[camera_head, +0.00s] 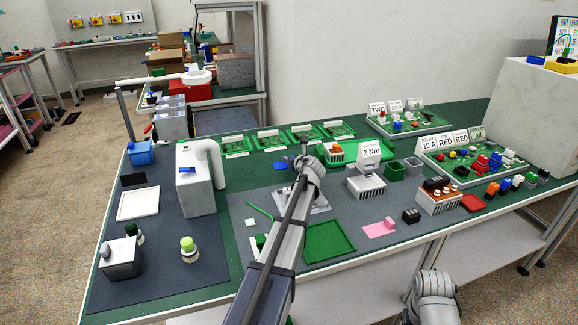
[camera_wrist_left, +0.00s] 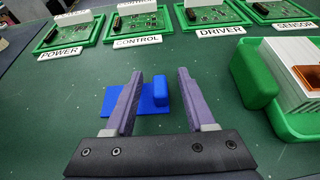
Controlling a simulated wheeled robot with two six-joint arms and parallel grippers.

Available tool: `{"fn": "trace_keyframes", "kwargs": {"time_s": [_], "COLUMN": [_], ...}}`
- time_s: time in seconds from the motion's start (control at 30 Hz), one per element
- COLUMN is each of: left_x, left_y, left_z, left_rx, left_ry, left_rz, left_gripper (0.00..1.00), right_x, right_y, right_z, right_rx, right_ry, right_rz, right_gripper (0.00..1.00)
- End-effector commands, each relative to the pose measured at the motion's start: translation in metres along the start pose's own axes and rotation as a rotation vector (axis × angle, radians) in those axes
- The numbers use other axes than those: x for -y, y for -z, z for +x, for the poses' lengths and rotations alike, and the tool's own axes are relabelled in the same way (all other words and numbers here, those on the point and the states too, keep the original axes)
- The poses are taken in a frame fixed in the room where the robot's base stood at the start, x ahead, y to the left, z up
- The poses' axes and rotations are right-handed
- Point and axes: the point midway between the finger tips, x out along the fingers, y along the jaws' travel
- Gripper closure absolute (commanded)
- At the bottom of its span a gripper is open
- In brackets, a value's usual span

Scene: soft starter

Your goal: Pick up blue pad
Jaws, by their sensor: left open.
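The blue pad (camera_wrist_left: 150,103) lies on the green table top in the left wrist view. It has a flat plate with a raised blue block at its right side. In the head view the pad (camera_head: 281,165) shows small beside my left gripper (camera_head: 304,150). In the wrist view the left gripper (camera_wrist_left: 159,72) is open and empty, and its two purple fingers frame the pad. The left finger hides part of the plate. I cannot tell the height of the fingers above the pad. My right gripper is not in view.
Labelled green board trays (camera_head: 270,139) line the table's back edge. A green tray (camera_wrist_left: 285,122) with a white finned part is right of the pad. A white finned block with a 2 Nm sign (camera_head: 367,186) stands further right. Bare green table surrounds the pad's left side.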

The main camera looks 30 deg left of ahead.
Motion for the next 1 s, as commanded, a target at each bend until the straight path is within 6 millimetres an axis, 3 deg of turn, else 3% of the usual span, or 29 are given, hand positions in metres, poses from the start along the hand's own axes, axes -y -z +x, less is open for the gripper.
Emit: {"fn": "trace_keyframes", "kwargs": {"time_s": [0.1, 0.6, 1.0], "left_x": [-0.0003, -0.0003, -0.0002], "left_y": [-0.0004, -0.0004, -0.0004], "left_z": [-0.0011, -0.0012, -0.0011], "left_rx": [0.000, 0.000, 0.000], "left_ry": [0.000, 0.000, 0.000], "left_rz": [0.000, 0.000, 0.000], "left_gripper": [0.45, 1.00, 1.00], "right_x": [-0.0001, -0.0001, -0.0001], "right_y": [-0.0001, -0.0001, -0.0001], "right_z": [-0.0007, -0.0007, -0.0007], "right_rx": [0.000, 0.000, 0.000], "right_ry": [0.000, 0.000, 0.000], "right_rz": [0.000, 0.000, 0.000], "right_gripper": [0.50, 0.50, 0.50]}}
